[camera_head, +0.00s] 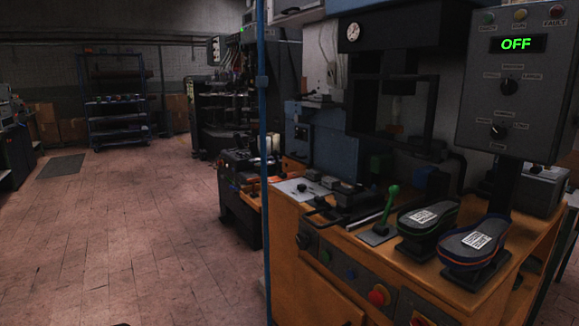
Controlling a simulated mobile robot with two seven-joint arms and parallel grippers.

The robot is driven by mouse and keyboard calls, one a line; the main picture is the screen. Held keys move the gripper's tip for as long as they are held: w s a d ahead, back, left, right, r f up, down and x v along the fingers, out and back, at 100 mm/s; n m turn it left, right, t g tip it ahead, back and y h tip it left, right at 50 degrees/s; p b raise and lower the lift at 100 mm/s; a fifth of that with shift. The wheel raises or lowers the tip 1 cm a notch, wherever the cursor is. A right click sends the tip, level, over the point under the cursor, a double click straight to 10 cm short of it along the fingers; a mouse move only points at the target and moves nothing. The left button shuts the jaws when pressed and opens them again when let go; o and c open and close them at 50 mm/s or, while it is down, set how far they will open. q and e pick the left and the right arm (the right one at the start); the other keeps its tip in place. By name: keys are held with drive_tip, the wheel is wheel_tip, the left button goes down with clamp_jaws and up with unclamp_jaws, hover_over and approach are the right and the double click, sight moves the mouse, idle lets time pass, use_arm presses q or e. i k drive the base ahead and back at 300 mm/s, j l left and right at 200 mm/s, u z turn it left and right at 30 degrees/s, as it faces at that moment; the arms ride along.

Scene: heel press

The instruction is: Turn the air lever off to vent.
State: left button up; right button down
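The lever with a green handle (391,196) stands up from a small grey plate on the orange-brown press bench, leaning slightly to the right. It appears to be the air lever, but I cannot read a label on it. The grey control box (520,85) at the upper right has a lit green display (517,43) reading OFF. A round gauge (353,32) sits at the top of the press (393,70). Neither of my grippers shows in this view.
Two shoe soles with white labels, one (428,216) beside the lever and one (474,241) nearer, rest on black stands. A blue post (263,130) rises at the bench's left. The tiled floor (140,230) at left is open.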

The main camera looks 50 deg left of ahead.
sight(274, 153)
drive_tip(key=u, duration=1.8)
drive_tip(key=i+j, duration=0.3)
drive_tip(key=i, duration=0.2)
drive_tip(key=i+j+u, duration=0.1)
drive_tip(key=i+j, duration=0.25)
drive_tip(key=i, duration=0.15)
drive_tip(key=i+j, duration=0.25)
drive_tip(key=i, duration=0.25)
drive_tip(key=i+j+u, duration=0.1)
drive_tip(key=i+j, duration=0.2)
drive_tip(key=i, duration=0.2)
drive_tip(key=i+j, duration=0.2)
drive_tip(key=i, duration=0.35)
drive_tip(key=k+j+u, duration=0.05)
